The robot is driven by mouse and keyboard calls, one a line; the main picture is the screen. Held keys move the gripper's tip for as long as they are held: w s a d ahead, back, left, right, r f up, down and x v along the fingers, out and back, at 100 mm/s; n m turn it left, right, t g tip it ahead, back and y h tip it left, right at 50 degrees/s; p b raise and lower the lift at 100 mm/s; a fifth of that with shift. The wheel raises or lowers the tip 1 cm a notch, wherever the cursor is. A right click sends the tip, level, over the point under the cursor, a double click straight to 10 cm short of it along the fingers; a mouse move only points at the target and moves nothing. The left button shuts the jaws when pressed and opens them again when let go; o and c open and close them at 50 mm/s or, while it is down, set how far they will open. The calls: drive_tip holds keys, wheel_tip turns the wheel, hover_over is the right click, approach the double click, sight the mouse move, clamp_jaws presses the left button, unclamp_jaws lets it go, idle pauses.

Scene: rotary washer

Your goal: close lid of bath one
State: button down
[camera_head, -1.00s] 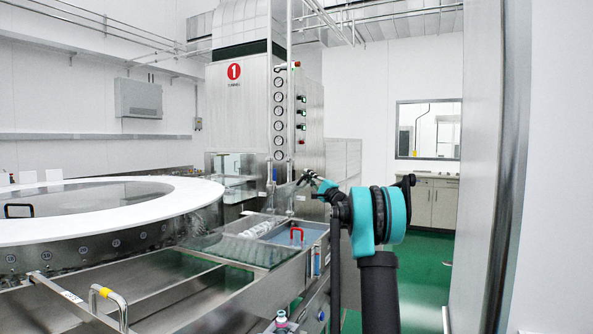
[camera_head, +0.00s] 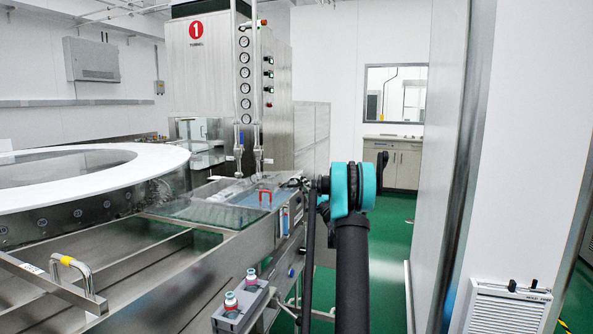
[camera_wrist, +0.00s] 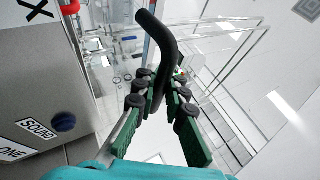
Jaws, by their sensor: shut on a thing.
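My gripper (camera_wrist: 160,88) is shut on a black curved handle (camera_wrist: 160,38), which stands up between its green-padded fingers in the wrist view. In the head view my gripper (camera_head: 297,182) is small and dark, at the right rim of the steel bath unit (camera_head: 240,232). A clear panel with pale edges (camera_wrist: 228,58) lies beyond the handle in the wrist view. I cannot tell for sure whether it is the lid joined to the handle. A red handle (camera_head: 265,193) stands on the bath top just left of my gripper. The lid's exact tilt is unclear.
The steel wall labelled SOUND ONE (camera_wrist: 38,130) is close on the left in the wrist view. A large white ring (camera_head: 120,182) fills the left. A grey holder with bottles (camera_head: 240,300) hangs at the front. Green floor (camera_head: 392,260) is free on the right.

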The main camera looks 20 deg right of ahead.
drive_tip(key=shift+s+d+f, duration=0.1)
drive_tip(key=shift+d+f, duration=0.05)
drive_tip(key=shift+f, duration=0.55)
drive_tip(key=shift+s+d+f, duration=0.15)
drive_tip(key=shift+d+f, duration=0.05)
drive_tip(key=shift+f, duration=0.45)
drive_tip(key=shift+s+d+f, duration=0.1)
drive_tip(key=shift+d+f, duration=0.05)
drive_tip(key=shift+f, duration=0.55)
drive_tip(key=c, duration=1.7)
unclamp_jaws()
drive_tip(key=shift+w+f, duration=0.1)
drive_tip(key=shift+f, duration=0.05)
drive_tip(key=shift+o, duration=0.7)
drive_tip(key=shift+a, duration=0.1)
drive_tip(key=v, duration=1.2)
